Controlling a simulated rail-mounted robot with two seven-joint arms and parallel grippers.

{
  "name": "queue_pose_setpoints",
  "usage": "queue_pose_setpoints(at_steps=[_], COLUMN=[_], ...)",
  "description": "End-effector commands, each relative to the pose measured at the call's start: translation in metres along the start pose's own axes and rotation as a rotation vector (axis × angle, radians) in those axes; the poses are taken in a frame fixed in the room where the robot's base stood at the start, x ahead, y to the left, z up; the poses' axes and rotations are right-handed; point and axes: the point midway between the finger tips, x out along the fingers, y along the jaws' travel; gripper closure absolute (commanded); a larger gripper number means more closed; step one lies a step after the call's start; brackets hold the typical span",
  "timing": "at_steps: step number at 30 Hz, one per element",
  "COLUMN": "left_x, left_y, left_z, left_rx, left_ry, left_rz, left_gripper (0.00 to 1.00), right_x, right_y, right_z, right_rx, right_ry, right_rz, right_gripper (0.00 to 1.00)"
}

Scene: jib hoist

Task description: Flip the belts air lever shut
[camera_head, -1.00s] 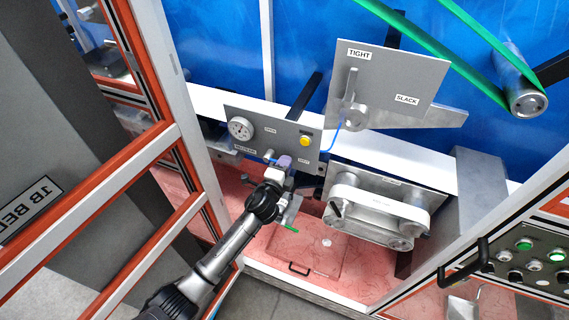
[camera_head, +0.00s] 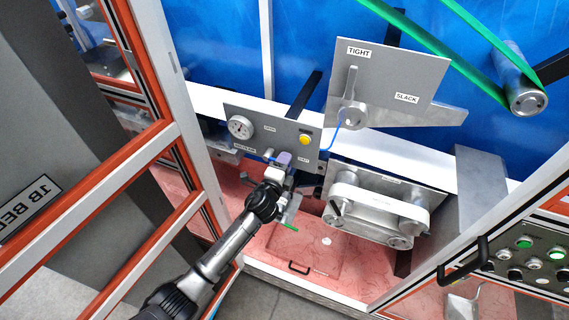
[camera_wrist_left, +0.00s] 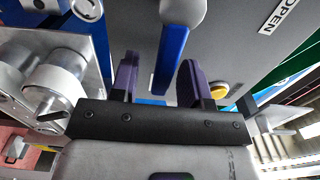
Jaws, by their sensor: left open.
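The belts air lever shows in the left wrist view as a blue handle (camera_wrist_left: 172,58) hanging from a round grey pivot (camera_wrist_left: 183,12) on a grey panel. My left gripper (camera_wrist_left: 158,80) is open, with one purple finger on either side of the handle's end; gaps show at both sides. In the head view my left gripper (camera_head: 281,160) is at the lower edge of the gauge panel (camera_head: 262,138) and hides most of the lever. An "OPEN" label (camera_wrist_left: 279,14) shows in the wrist view. My right gripper is not in view.
The panel carries a dial gauge (camera_head: 240,127) and a yellow button (camera_head: 304,139). A TIGHT/SLACK plate (camera_head: 390,75) with a lever stands to the upper right. A belt unit (camera_head: 380,204) is close at right. An orange-and-white door frame (camera_head: 165,140) is at left.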

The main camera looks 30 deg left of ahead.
Motion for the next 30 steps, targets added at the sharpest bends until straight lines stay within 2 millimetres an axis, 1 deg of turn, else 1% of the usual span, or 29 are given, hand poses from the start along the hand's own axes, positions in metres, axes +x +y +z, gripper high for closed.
queue_pose_setpoints(at_steps=[5, 8, 10, 14, 21, 24, 30], left_x=[-0.001, -0.006, -0.014, -0.036, -0.084, -0.101, -0.126], left_y=[0.0, 0.0, 0.001, 0.002, 0.002, 0.002, 0.001], left_z=[0.0, 0.0, 0.0, 0.0, 0.0, 0.0, 0.0], left_rx=[-0.001, -0.001, -0.001, 0.0, -0.001, -0.001, 0.0], left_ry=[0.0, 0.0, 0.0, 0.001, 0.001, 0.001, 0.001], left_rz=[0.0, 0.0, 0.0, 0.001, 0.001, 0.001, 0.0], left_gripper=[0.57, 0.57, 0.57, 0.57, 0.57, 0.57, 0.57], right_x=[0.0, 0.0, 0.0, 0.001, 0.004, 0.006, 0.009], right_y=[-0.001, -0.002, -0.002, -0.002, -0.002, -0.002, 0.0], right_z=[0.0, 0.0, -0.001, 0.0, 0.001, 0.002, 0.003], right_rx=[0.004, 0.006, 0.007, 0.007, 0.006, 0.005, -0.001], right_ry=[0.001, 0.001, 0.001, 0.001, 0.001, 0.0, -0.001], right_rz=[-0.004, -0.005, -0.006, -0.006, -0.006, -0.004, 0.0], right_gripper=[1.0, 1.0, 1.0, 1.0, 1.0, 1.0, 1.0])
